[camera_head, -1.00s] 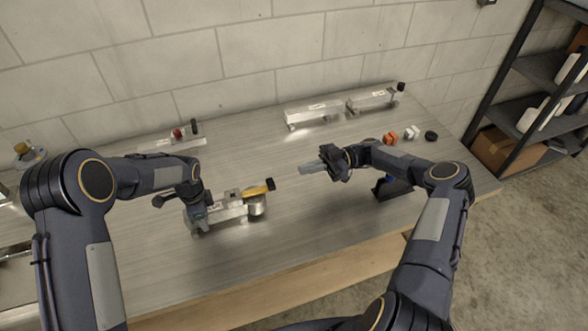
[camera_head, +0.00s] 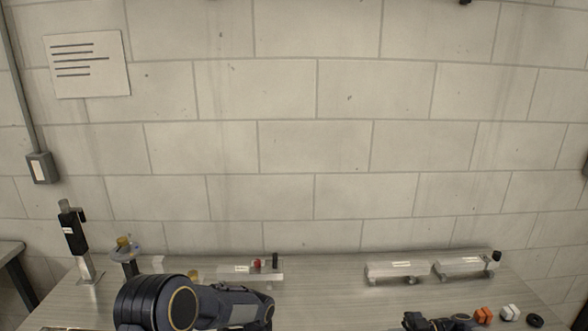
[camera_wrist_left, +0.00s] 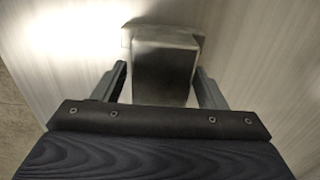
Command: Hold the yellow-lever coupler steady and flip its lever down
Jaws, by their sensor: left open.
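The yellow-lever coupler is below the edge of the head view, and its yellow lever shows in neither current view. In the left wrist view a bare metal block (camera_wrist_left: 165,65), apparently one end of that coupler, lies between the fingers of my left gripper (camera_wrist_left: 161,85). The fingers are open, one on each side of the block; I cannot tell whether they touch it. My right gripper (camera_head: 432,322) is only partly in the head view at the bottom edge, and its fingertips are not clear.
An aluminium piece with a red knob (camera_head: 257,264) stands at the back of the bench. Two more aluminium pieces (camera_head: 396,271) (camera_head: 463,264) stand at back right. Orange (camera_head: 483,315), white (camera_head: 509,312) and black (camera_head: 534,320) small parts lie at the right. A block wall (camera_head: 300,150) closes the back.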

